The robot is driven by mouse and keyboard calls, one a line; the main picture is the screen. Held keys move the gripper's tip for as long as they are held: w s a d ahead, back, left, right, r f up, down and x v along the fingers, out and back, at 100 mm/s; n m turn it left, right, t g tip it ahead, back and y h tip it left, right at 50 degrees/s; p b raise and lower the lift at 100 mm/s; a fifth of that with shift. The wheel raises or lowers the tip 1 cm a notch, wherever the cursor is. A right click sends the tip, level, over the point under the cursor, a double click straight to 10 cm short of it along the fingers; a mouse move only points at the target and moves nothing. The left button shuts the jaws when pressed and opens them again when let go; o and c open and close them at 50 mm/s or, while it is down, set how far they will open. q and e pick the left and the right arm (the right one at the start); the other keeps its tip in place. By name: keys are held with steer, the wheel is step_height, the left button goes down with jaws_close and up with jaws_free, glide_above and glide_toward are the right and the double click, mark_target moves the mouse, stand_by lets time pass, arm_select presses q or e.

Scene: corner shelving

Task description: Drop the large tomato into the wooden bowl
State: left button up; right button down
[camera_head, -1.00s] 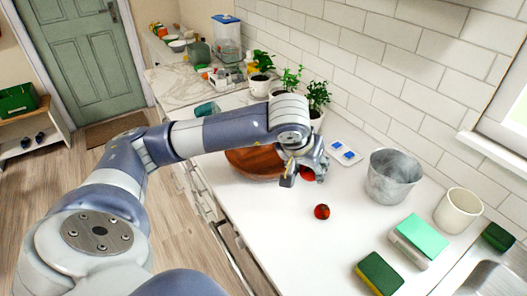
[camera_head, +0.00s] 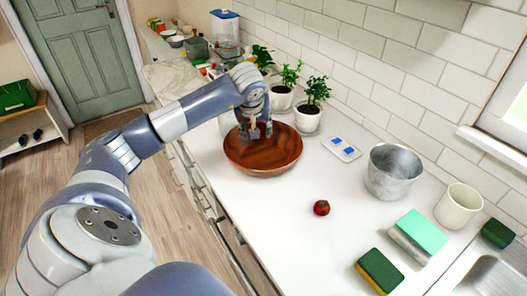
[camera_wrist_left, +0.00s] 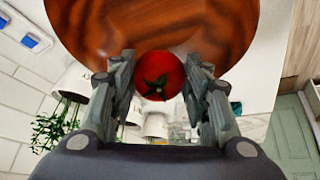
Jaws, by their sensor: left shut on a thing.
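The wooden bowl (camera_head: 265,160) stands on the white counter in the head view, and its brown inside (camera_wrist_left: 150,25) fills the top of the left wrist view. My left gripper (camera_head: 258,132) is over the far part of the bowl. In the left wrist view my left gripper (camera_wrist_left: 160,85) is shut on a large red tomato (camera_wrist_left: 160,72) with a green stem, one finger at each side. In the head view the gripper mostly hides this tomato. A smaller red tomato (camera_head: 321,208) lies on the counter, to the right of the bowl. My right gripper is not in view.
Potted plants (camera_head: 311,105) stand along the wall behind the bowl. A metal bucket (camera_head: 392,172), a cream mug (camera_head: 458,207) and sponges (camera_head: 379,272) are at the right. The counter between bowl and sponges is mostly clear.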

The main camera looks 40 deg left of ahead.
arm_select(q)
step_height(320, 180, down, 4)
steer(key=shift+f+b, duration=0.1)
steer(key=shift+b, duration=1)
steer(key=o, duration=1.1)
steer(key=shift+r, duration=0.2)
steer(key=v, duration=1.2)
steer(key=shift+a, duration=0.1)
